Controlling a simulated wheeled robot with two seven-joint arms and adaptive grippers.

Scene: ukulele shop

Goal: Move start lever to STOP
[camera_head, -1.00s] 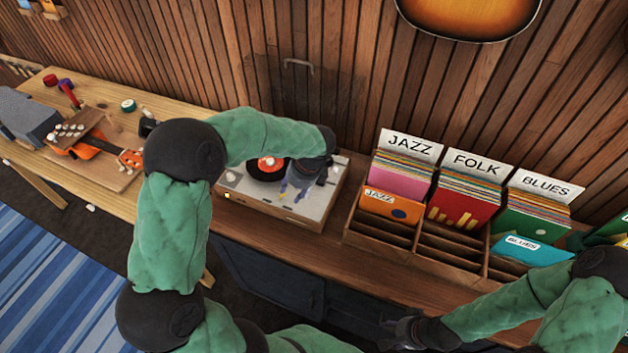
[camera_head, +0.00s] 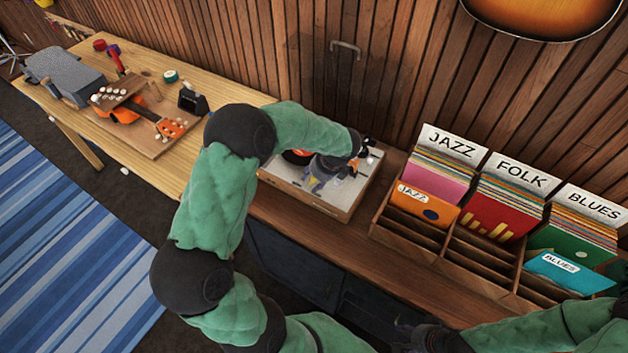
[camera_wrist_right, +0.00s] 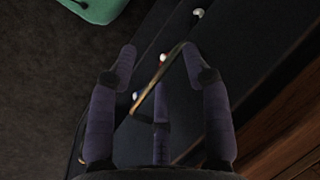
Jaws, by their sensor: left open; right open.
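A white-topped record player (camera_head: 337,200) in a wooden case stands on the counter. A dark record with an orange label (camera_head: 297,157) lies on it, mostly hidden behind my left arm. My left gripper (camera_head: 316,183) is open and points down over the deck, close to its top; I cannot tell whether it touches anything. The start lever cannot be made out; the gripper and arm cover part of the deck. My right gripper (camera_head: 408,338) is low in front of the counter, away from the player. In the right wrist view, the right gripper's fingers (camera_wrist_right: 160,82) are spread.
A wooden record crate (camera_head: 440,250) with JAZZ, FOLK and BLUES dividers stands right of the player. An orange ukulele (camera_head: 140,110) lies on the workbench at left. A raised clear lid with a handle (camera_head: 345,46) stands behind the player. A thin strip shows between the right fingers, unclear what.

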